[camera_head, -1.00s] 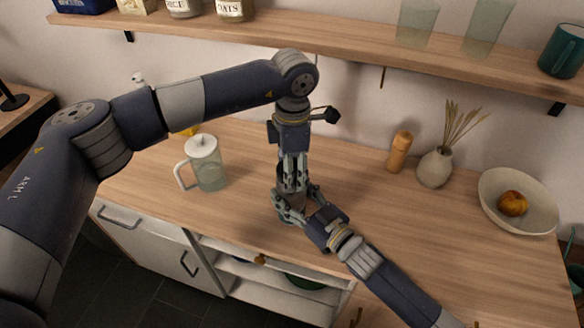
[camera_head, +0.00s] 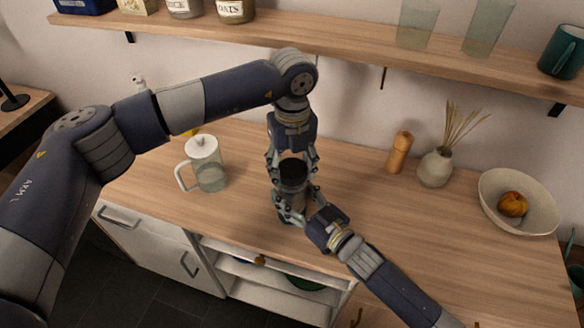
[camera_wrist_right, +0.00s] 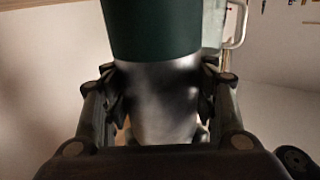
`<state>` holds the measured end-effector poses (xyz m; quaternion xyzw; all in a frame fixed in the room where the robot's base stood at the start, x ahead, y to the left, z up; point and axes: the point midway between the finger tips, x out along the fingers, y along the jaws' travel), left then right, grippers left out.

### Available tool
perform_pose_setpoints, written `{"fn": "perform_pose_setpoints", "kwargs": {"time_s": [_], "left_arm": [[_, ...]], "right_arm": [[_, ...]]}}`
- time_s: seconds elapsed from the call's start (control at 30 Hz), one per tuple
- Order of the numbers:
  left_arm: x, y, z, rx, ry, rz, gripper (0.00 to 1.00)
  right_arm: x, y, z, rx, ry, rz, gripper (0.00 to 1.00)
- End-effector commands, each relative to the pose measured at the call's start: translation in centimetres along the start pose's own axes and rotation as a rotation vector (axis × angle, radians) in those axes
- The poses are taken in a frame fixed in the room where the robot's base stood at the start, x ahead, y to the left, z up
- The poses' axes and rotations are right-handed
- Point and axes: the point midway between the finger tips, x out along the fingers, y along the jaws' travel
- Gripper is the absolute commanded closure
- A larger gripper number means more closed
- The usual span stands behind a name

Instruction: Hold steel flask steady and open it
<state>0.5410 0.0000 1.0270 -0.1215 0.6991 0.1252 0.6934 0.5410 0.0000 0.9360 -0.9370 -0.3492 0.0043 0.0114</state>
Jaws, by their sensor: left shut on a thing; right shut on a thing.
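The steel flask (camera_head: 292,205) stands upright on the wooden counter, partly hidden by my grippers. Its dark green lid (camera_wrist_right: 152,28) sits above the shiny steel body (camera_wrist_right: 158,100) in the right wrist view. No gap shows between them. In the head view the lid's dark top (camera_head: 292,169) shows below my left wrist. My left gripper (camera_head: 292,162) points down from above and is shut on the lid, one finger on each side. My right gripper (camera_head: 298,199) comes from the lower right and is shut around the steel body; its fingers flank it in the right wrist view (camera_wrist_right: 160,92).
A glass pitcher (camera_head: 207,170) with a white lid stands to the left. A wooden mill (camera_head: 399,153), a vase (camera_head: 435,168) and a bowl (camera_head: 500,222) with a fruit (camera_head: 512,204) stand to the right. A shelf (camera_head: 330,38) runs above. The right counter is largely clear.

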Motion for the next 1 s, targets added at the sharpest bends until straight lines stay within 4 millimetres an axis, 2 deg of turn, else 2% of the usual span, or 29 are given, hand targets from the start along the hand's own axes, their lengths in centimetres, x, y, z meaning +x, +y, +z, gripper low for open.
{"fn": "perform_pose_setpoints", "kwargs": {"time_s": [0.7,0.83,1.0], "left_arm": [[0.01,-0.02,-0.12,-1.243,0.005,-0.008,0.75],[0.03,-0.03,-0.17,-1.425,0.006,-0.008,0.75],[-0.05,0.03,-0.09,-1.542,0.005,-0.009,0.75]], "right_arm": [[-0.07,-0.2,0.34,0.004,-0.006,-0.002,1.0],[-0.07,-0.21,0.34,0.004,-0.006,-0.002,1.0],[-0.07,-0.21,0.34,0.004,-0.006,-0.002,1.0]]}}
